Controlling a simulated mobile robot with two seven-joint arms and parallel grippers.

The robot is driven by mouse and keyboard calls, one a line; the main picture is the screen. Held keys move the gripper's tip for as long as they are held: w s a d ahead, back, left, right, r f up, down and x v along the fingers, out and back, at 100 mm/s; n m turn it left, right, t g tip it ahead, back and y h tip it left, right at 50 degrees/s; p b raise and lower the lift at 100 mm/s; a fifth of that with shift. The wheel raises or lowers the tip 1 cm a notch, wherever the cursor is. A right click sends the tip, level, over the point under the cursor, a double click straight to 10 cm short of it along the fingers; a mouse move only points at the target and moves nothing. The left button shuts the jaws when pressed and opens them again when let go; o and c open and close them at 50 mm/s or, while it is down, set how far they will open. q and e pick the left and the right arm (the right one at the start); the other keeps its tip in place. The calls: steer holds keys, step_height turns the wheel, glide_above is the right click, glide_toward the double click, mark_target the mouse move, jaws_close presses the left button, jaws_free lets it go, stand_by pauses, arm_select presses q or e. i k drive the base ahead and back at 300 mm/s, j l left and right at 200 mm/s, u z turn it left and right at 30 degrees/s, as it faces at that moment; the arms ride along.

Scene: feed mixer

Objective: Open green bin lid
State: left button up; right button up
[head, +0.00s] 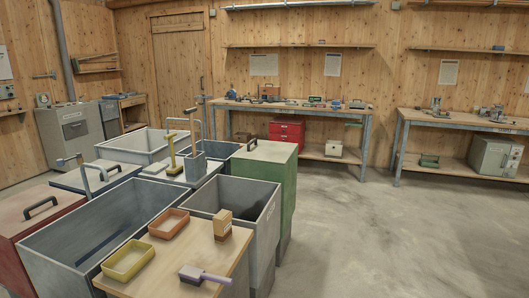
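The green bin (289,200) stands at the far right of a cluster of bins, near the middle of the head view. Its lid (271,153) is a pale flat top lying level and closed on the bin. A dark handle (251,144) stands at the left edge of the lid. The lower left part of the green bin is hidden behind a grey open bin. Neither of my grippers is in view.
An open grey bin (267,227) stands in front of the green bin. A wooden-topped table (205,255) holds a yellow tray, an orange tray, a small box and a scoop. A red bin (18,248) stands at left. The concrete floor (400,235) at right is clear.

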mark_target(262, 150)
steer(key=i+l+z, duration=0.15)
steer(key=i+z, duration=0.15)
steer(key=i+l+z, duration=0.1)
steer(key=i+z, duration=0.35)
steer(key=i, duration=2)
steer(key=i+u, duration=0.15)
steer(key=i, duration=0.7)
steer(key=i+l+u, duration=0.25)
steer(key=i+u, duration=0.2)
steer(key=i+l+u, duration=0.5)
steer(key=i, duration=0.15)
